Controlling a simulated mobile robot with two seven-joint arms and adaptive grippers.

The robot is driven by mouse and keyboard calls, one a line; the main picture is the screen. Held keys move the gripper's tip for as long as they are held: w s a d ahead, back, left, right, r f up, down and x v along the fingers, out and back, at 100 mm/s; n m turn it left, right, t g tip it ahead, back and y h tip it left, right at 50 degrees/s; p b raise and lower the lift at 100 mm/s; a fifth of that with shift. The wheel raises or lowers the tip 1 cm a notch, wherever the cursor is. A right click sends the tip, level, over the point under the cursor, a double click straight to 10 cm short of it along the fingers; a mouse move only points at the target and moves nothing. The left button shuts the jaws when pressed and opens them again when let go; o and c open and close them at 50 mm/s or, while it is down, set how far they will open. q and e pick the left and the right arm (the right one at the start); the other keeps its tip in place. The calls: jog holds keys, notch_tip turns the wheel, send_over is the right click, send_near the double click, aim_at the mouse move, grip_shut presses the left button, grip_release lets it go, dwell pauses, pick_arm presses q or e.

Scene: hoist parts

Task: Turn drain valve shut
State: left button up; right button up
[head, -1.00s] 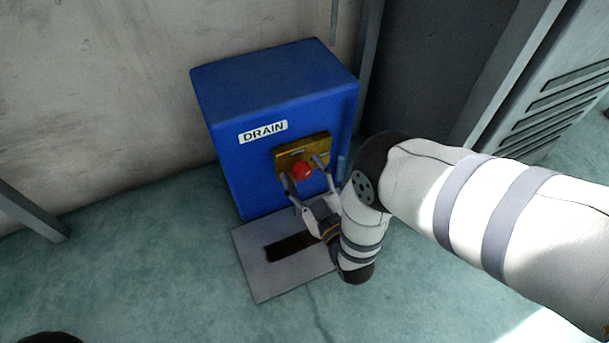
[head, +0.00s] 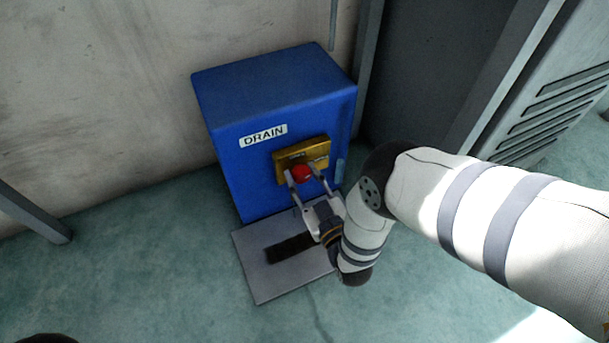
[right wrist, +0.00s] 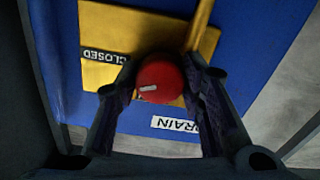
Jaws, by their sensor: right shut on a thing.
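The drain valve's red knob (head: 301,173) sits in front of a yellow plate (head: 317,149) on a blue box labelled DRAIN (head: 220,160). My right gripper (head: 303,178) is shut on the red knob, a finger on each side. In the right wrist view the red knob (right wrist: 161,80) lies between the fingertips of the gripper (right wrist: 160,88), with a short white mark on its face. The yellow plate (right wrist: 110,28) carries a CLOSED label (right wrist: 103,56) left of the knob there. A yellow bar (right wrist: 200,25) runs up from near the knob. My left gripper does not show.
A grey floor plate (head: 260,280) with a dark slot lies before the box. A pale wall (head: 90,90) stands behind, and a grey vented cabinet (head: 560,100) stands at the right.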

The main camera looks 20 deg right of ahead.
jog(key=shift+m+p, duration=0.55)
jog(key=shift+m, duration=1.65)
jog(key=shift+f, duration=0.1)
jog(key=o, duration=1.1)
jog(key=shift+o, duration=0.2)
jog(key=s, duration=0.7)
jog(key=shift+s, duration=0.3)
jog(key=shift+d, duration=0.1)
jog(key=shift+o, duration=1.3)
